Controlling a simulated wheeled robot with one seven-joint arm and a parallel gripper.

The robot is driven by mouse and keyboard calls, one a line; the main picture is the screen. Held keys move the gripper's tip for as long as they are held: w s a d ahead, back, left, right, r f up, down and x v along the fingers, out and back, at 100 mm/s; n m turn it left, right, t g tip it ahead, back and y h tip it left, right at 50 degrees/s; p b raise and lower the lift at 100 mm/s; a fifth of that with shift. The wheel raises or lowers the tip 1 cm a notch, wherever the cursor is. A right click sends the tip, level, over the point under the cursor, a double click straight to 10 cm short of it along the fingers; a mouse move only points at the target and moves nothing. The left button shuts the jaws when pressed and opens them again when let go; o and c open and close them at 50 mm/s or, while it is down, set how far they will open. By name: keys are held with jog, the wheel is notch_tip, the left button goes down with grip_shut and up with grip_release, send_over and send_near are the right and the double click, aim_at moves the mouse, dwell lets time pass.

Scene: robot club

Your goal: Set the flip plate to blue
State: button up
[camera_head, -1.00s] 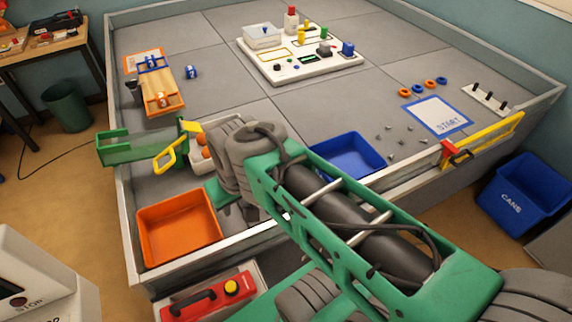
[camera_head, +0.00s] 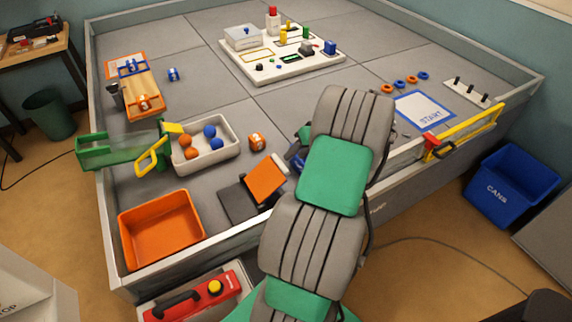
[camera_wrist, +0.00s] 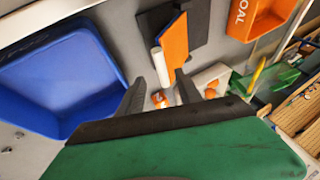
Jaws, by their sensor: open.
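The flip plate (camera_head: 266,178) stands tilted on a dark base (camera_head: 238,204) near the front wall of the table, with its orange face toward the head camera. A white strip runs along one edge. In the wrist view the flip plate (camera_wrist: 174,45) shows orange, with a thin blue line on its left side and a white bar at its near end. My gripper (camera_wrist: 160,90) is open and empty, its fingers pointing toward the plate's white-bar end, apart from it as far as I can tell. In the head view my arm hides the gripper.
An orange-and-white can (camera_head: 257,141) stands behind the plate. A white tray (camera_head: 232,158) with orange and blue balls is left of it. An orange bin (camera_head: 160,228) is at front left. A blue tray (camera_wrist: 60,85) lies left of my gripper in the wrist view.

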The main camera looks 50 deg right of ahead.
jog(key=x, duration=0.7)
jog(key=shift+w+f, duration=0.15)
jog(key=shift+f, duration=0.05)
jog(key=shift+c, duration=0.2)
grip_shut()
dwell(0.8)
